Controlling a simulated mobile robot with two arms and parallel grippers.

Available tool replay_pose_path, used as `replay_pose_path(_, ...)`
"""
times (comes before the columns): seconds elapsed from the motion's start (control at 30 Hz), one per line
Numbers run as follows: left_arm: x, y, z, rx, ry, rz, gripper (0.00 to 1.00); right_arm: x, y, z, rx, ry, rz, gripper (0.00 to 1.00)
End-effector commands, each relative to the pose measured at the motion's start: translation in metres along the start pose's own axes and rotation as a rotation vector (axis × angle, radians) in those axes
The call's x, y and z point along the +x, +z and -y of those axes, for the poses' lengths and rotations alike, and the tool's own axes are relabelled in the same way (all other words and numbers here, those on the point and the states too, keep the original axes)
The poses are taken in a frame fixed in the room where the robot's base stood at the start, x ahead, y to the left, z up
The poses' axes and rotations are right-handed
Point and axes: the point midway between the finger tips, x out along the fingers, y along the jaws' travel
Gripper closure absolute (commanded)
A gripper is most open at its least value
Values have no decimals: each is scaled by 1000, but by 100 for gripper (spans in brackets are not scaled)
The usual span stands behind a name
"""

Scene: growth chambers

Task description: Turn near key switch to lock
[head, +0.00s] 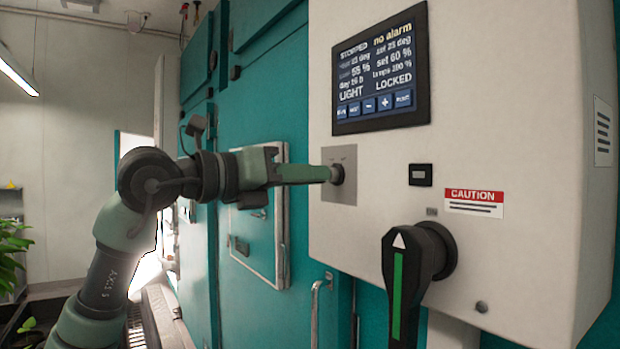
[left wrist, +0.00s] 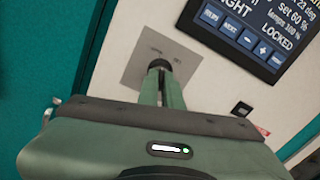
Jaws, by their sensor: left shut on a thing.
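The key switch (head: 337,175) sits on a grey square plate (head: 340,192) on the white control box, below the screen. My left gripper (head: 328,174) reaches in from the left and its fingers are shut on the key switch. In the left wrist view the fingertips (left wrist: 160,77) meet the dark round switch (left wrist: 159,66); the key itself is hidden between them. The screen (head: 381,69) reads "STOPPED", "no alarm" and "LOCKED". My right gripper is not in view.
A large dark rotary handle with a green stripe (head: 399,290) juts out below right of the key switch. A caution label (head: 474,203) and a small black module (head: 420,175) are on the box (head: 525,120). Teal chamber doors (head: 255,110) stand behind my arm. Plants (head: 12,245) are at far left.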

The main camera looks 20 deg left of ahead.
Motion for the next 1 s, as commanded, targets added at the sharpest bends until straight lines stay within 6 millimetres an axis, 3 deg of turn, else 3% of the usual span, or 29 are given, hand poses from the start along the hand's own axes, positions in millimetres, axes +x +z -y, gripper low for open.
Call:
replay_pose_path(0.4,-1,1,0,-200,0,4,100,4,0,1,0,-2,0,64)
replay_pose_path(0.97,-1,2,0,-232,0,5,100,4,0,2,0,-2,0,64)
replay_pose_path(1.0,-1,2,0,-232,0,5,88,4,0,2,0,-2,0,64)
